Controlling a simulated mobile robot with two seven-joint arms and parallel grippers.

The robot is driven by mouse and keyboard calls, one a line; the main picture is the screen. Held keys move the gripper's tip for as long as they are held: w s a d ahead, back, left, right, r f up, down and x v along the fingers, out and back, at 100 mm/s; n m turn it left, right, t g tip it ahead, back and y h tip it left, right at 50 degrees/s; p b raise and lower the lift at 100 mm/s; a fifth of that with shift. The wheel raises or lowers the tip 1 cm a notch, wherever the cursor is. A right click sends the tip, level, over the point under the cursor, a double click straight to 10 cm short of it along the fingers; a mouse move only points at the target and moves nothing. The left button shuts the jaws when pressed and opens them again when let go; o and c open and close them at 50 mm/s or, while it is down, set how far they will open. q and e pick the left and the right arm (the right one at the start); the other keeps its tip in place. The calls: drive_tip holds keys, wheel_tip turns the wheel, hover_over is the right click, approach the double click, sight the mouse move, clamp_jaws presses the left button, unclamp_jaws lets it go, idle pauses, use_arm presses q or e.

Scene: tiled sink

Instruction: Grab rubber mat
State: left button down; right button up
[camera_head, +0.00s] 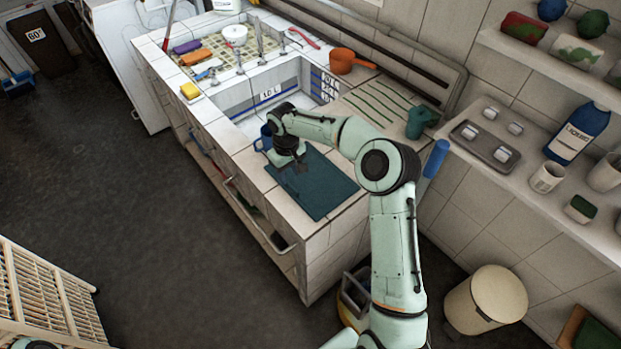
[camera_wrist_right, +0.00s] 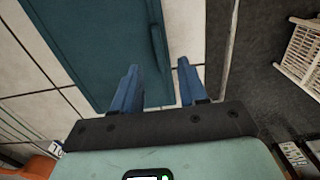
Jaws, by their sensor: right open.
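The rubber mat (camera_head: 325,187) is a flat dark teal sheet on the tiled counter, at the front right of the sink. It also fills the upper middle of the right wrist view (camera_wrist_right: 95,45). My right gripper (camera_head: 291,188) points down at the mat's left edge in the head view. In the right wrist view its two blue fingers (camera_wrist_right: 158,84) are apart, one on each side of the mat's edge strip. Whether they touch the mat is unclear. My left gripper does not show.
A blue mug (camera_head: 263,141) stands close beside my right gripper. The sink basin (camera_head: 270,100) lies behind it. An orange pan (camera_head: 345,60) and a dark green object (camera_head: 417,122) stand farther back. A wall shelf (camera_head: 530,195) with a blue bottle (camera_head: 578,133) is at right.

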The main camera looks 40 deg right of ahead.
sight(291, 186)
wheel_tip(291, 186, down, 5)
drive_tip(key=shift+s+d+f, duration=0.1)
clamp_jaws()
